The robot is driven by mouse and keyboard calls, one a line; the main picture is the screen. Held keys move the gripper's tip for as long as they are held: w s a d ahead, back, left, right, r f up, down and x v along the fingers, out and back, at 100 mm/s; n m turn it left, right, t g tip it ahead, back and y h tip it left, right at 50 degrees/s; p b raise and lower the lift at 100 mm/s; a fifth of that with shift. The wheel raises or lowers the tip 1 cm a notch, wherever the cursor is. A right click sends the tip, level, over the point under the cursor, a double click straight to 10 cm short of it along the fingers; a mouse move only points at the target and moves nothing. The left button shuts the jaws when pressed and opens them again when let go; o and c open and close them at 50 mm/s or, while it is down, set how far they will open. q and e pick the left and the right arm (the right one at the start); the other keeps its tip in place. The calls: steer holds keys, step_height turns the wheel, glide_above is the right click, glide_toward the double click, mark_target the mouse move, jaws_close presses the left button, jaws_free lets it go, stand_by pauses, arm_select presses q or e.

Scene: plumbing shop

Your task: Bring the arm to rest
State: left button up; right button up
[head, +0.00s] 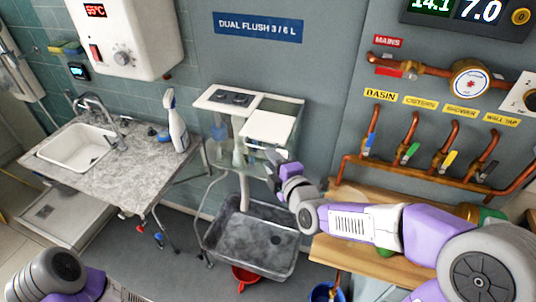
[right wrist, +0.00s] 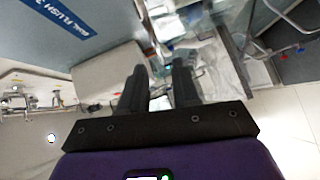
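My right arm (head: 370,226) reaches in from the right of the head view, stretched leftwards. Its gripper (head: 275,160) is in front of the clear cistern (head: 222,154), below the white lid piece (head: 268,127). In the right wrist view the two dark fingers of the right gripper (right wrist: 158,80) stand apart, and I see nothing held between them. Whether the fingers touch the cistern I cannot tell. Part of my left arm (head: 50,278) shows at the lower left of the head view; its gripper is out of view.
A sink counter (head: 110,165) with a spray bottle (head: 176,125) is at left. Copper pipes with valves (head: 410,150) run along the right wall above a wooden bench (head: 350,256).

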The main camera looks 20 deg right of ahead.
steer(key=shift+f, duration=0.1)
stand_by(0.4)
steer(key=s+a+f+m+g, duration=0.2)
steer(key=f+m+g, duration=0.2)
steer(key=f, duration=0.8)
steer(key=s+a+f+m+g, duration=0.2)
steer(key=f+m+g, duration=0.25)
steer(key=f, duration=0.85)
steer(key=s+a+f+m+g+y, duration=0.1)
steer(key=s+a+f+m+g, duration=0.2)
steer(key=s+f+m, duration=0.3)
steer(key=s+a+f+m+g+y, duration=0.1)
steer(key=s+a+f+m+g, duration=0.3)
steer(key=s+f, duration=0.7)
steer(key=shift+f+m+y, duration=0.3)
steer(key=shift+m+y, duration=0.1)
steer(key=shift+m, duration=0.45)
steer(key=shift+d, duration=0.2)
